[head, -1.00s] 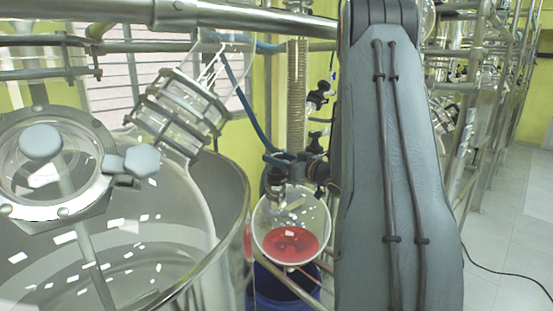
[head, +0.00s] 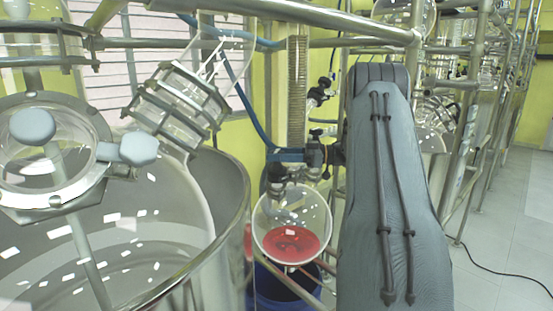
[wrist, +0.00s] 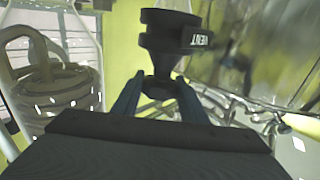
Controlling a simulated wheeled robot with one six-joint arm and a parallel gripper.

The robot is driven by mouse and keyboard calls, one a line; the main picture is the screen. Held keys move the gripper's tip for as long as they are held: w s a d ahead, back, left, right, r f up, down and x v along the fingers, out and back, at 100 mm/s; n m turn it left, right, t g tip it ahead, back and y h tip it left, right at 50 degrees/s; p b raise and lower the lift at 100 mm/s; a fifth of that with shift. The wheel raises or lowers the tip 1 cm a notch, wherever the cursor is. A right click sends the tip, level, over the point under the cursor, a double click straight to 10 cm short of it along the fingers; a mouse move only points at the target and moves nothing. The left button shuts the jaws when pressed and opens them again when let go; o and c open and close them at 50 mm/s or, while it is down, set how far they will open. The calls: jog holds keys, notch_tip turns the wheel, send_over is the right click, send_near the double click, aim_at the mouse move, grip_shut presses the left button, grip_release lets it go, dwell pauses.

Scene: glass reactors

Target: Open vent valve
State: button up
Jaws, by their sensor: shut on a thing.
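The vent valve's black handle (wrist: 180,34), with a white VENT label, fills the upper middle of the wrist view. Its narrow dark neck (wrist: 160,84) sits between the two blue-grey fingers of my gripper (wrist: 158,92). The fingers are shut on the valve, around its neck just below the wide handle. In the head view my gripper is hidden behind my grey arm. Black valve fittings (head: 315,150) show just left of the arm, but I cannot tell which one is the vent valve there.
A round glass flask (head: 291,225) with red liquid hangs left of my arm, above a blue container (head: 272,288). A large glass vessel (head: 130,240) fills the left. A metal rail (head: 270,12) crosses above. Open floor (head: 505,220) lies at the right.

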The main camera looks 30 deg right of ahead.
jog(key=o, duration=0.9)
jog(key=shift+c, duration=0.2)
jog(key=shift+r+p, duration=0.15)
jog(key=shift+p, duration=0.15)
jog(key=shift+s+r+m+t+h+p, duration=0.1)
jog(key=shift+r+m+t+h+p, duration=0.05)
jog(key=shift+m+t+h+p, duration=0.85)
jog(key=m+t+h, duration=0.2)
jog(key=t+h, duration=0.1)
jog(key=shift+a+f+m+h, duration=0.1)
jog(key=shift+f+m+h, duration=0.1)
jog(key=shift+m+h, duration=0.15)
jog(key=m+t+h, duration=0.2)
jog(key=m+h, duration=0.2)
jog(key=h, duration=0.1)
